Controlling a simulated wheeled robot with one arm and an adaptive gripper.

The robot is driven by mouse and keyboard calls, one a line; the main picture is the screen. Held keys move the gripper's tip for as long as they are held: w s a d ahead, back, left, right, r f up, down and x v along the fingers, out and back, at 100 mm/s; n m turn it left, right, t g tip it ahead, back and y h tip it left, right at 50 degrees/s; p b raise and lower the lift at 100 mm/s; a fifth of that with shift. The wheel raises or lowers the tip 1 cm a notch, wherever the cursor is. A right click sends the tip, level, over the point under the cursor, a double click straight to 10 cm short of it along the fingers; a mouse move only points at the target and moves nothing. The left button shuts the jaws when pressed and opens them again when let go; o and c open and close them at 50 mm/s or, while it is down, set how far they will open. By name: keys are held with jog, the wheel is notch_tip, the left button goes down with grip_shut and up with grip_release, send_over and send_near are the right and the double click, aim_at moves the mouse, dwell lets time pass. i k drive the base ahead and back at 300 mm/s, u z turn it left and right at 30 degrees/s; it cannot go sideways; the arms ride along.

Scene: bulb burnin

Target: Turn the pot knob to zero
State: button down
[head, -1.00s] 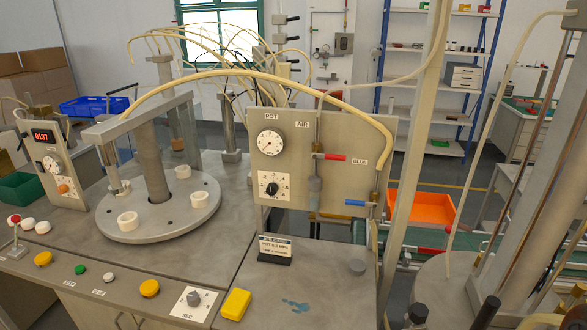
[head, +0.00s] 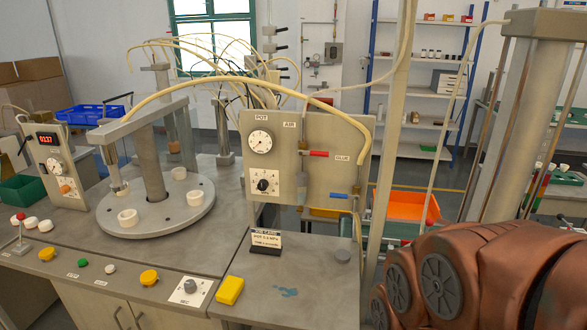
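The pot knob (head: 263,186) is a small black knob on a white dial plate on the grey upright panel (head: 315,185). The dial's marks are too small to read, so I cannot tell where the knob points. A round white gauge (head: 260,141) sits above it, under the label POT (head: 262,118). Nothing touches the knob. My reddish-brown arm (head: 480,275) fills the lower right, apart from the panel. My gripper is not in view.
Red (head: 318,154) and blue (head: 338,196) valve handles sit right of the knob. A small sign (head: 266,242) and a yellow block (head: 230,290) are on the bench below. A round turntable (head: 170,222) stands left. The space before the panel looks clear.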

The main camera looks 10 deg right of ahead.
aim_at(263, 185)
jog(key=u, duration=0.5)
jog(key=k, duration=1.3)
jog(key=u, duration=1)
jog(key=i, duration=1.3)
jog(key=z, duration=0.8)
